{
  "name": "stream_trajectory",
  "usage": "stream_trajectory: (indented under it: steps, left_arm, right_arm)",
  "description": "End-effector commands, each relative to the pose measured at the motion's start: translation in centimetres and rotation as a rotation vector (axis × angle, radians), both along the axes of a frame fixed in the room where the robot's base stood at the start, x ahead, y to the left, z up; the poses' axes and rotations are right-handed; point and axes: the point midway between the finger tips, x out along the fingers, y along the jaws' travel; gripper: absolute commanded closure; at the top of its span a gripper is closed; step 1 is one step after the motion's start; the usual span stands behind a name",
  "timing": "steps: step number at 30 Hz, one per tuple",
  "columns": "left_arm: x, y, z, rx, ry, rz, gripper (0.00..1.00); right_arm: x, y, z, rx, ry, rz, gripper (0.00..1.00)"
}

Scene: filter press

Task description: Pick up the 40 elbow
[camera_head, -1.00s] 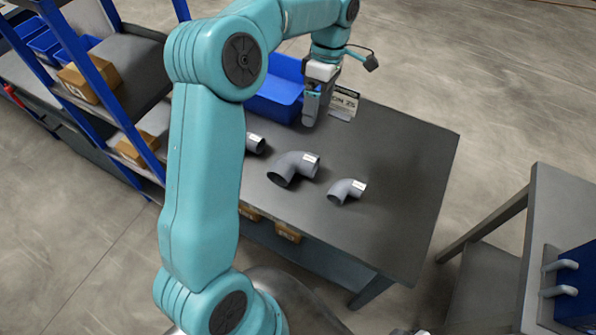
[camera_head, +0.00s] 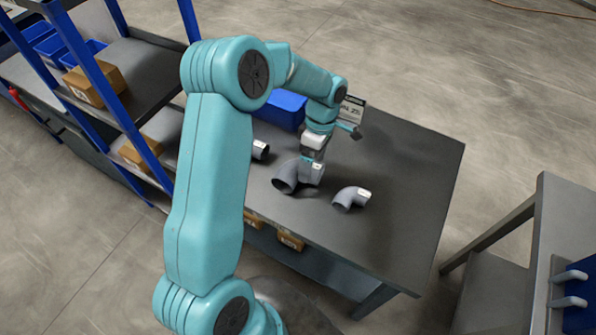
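Three grey pipe fittings lie on the dark table (camera_head: 400,160). A large elbow (camera_head: 286,178) is in the middle, a smaller elbow (camera_head: 350,199) lies to its right, and another fitting (camera_head: 260,150) is partly hidden behind my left arm. Each has a small white label too small to read, so I cannot tell which is the 40 elbow. My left gripper (camera_head: 311,168) points down at the right end of the large elbow, overlapping it in the picture. Its fingers are too small and blurred to show whether they are open or touching it. My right gripper is not in view.
A blue bin (camera_head: 277,112) and a small sign (camera_head: 352,109) stand at the table's back. A blue-framed shelf with boxes (camera_head: 95,86) is at the left. Another grey table (camera_head: 550,215) stands at the right. The table's right side is clear.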

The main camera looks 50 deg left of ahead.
Motion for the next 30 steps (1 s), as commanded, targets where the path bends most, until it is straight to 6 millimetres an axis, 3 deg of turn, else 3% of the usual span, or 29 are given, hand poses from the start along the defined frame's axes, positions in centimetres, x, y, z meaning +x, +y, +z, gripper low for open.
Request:
stream_trajectory:
  steps: [4,11,18,30]
  left_arm:
    - [-0.4,-0.2,-1.5,0.001,0.000,0.000,0.06]
    - [-0.4,-0.2,-1.7,0.001,-0.001,0.000,0.06]
    - [-0.4,-0.2,-1.6,0.000,-0.001,0.000,0.78]
    - [-0.3,-0.1,-0.5,0.001,-0.004,0.000,0.78]
  right_arm:
    - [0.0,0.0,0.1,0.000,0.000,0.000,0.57]
    - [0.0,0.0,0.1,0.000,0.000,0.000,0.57]
    - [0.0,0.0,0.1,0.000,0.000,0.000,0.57]
    - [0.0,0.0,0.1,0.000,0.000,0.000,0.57]
